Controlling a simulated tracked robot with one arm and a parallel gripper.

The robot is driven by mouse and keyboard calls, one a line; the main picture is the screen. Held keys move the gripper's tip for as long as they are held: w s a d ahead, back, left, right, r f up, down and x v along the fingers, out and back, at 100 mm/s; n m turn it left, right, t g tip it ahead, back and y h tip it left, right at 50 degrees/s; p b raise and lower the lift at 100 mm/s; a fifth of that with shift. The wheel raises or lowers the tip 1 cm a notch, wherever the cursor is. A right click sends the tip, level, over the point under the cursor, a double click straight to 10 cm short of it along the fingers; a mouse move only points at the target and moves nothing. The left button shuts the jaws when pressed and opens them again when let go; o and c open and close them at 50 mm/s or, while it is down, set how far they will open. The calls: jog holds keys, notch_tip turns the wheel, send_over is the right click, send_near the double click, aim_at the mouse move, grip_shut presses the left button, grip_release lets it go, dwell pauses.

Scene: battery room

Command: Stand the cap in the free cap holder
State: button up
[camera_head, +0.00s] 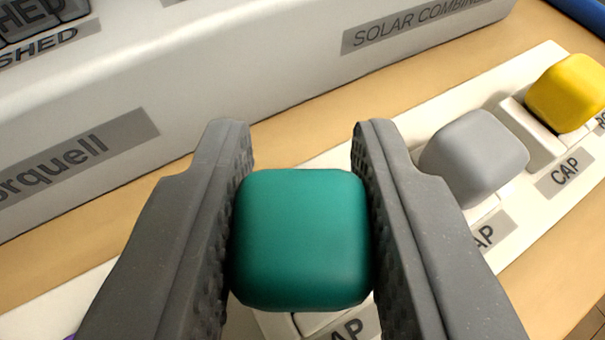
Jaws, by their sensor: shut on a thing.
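My gripper (302,225) is shut on a teal rounded cap (302,240), with a dark finger on each side of it. Behind and below it runs a long white cap rack (545,195) with grey "CAP" labels. A grey cap (474,157) and a yellow cap (570,93) stand in holders on the rack at the right. A holder edge and part of a "CAP" label (350,332) show just below the teal cap. The cap hides most of that holder, so I cannot tell whether the two touch.
A large white housing (270,65) with grey label plates, one reading "SOLAR COMBIN...", stands behind the rack. A strip of wooden bench (440,80) lies between them. A blue tube-like thing (583,14) is at the top right. A bit of purple shows at the lower left edge.

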jog(key=shift+r, duration=0.1)
dwell(0.3)
jog(key=shift+r, duration=0.35)
jog(key=shift+r+p, duration=0.3)
jog(key=shift+r, duration=0.05)
dwell(0.7)
jog(key=o, duration=0.7)
